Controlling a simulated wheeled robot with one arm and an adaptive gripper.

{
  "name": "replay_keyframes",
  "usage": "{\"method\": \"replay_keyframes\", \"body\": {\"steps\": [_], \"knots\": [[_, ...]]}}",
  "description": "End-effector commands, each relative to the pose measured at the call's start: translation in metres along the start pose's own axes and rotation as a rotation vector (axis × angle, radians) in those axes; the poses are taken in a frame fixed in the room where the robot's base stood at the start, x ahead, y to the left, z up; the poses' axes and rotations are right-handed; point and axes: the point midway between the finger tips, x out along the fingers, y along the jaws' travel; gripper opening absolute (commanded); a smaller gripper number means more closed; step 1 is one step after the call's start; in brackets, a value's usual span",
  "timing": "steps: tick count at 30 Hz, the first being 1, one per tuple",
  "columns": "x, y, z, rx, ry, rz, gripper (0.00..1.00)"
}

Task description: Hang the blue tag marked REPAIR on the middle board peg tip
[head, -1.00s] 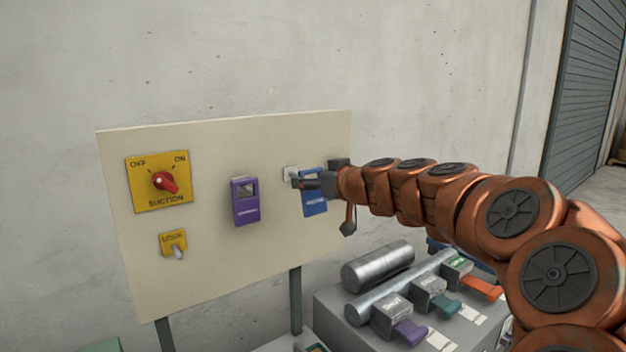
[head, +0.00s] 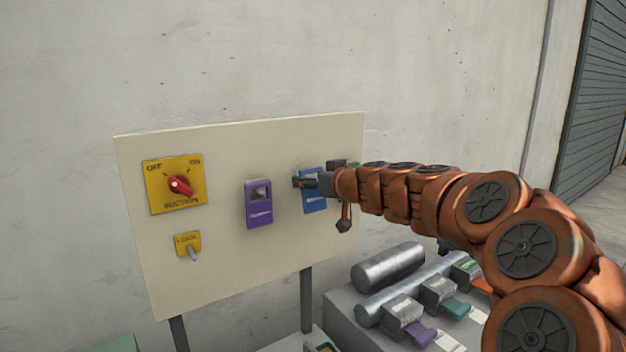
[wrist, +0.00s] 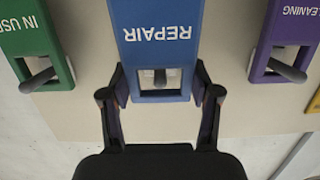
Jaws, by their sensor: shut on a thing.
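The blue REPAIR tag (wrist: 157,25) sits between the two fingers of my gripper (wrist: 160,85) in the wrist view, with its lettering upside down. The grey tip of the middle peg (wrist: 160,78) shows inside the tag's square window; how far it passes through I cannot tell. In the head view my gripper (head: 305,182) is shut on the blue tag (head: 314,200) in front of the board's right part (head: 240,145), partly covering the tag. The middle peg is hidden there.
A purple CLEANING tag (head: 259,208) hangs on a peg left of the blue tag. A green IN USE tag (wrist: 35,35) hangs on another peg, on the other side. The yellow suction switch (head: 155,198) is farther left. A grey machine (head: 340,305) stands below.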

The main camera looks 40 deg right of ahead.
Motion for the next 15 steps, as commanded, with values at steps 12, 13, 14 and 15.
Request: {"method": "replay_keyframes", "body": {"steps": [12,13,14,15], "knots": [[0.014,0.000,0.007,0.000,0.000,0.000,0.27],[0.014,-0.001,0.007,0.000,0.000,0.000,0.27],[0.015,-0.001,0.007,0.000,0.000,-0.001,0.27],[0.015,-0.001,0.007,0.000,0.000,-0.001,0.27]]}}
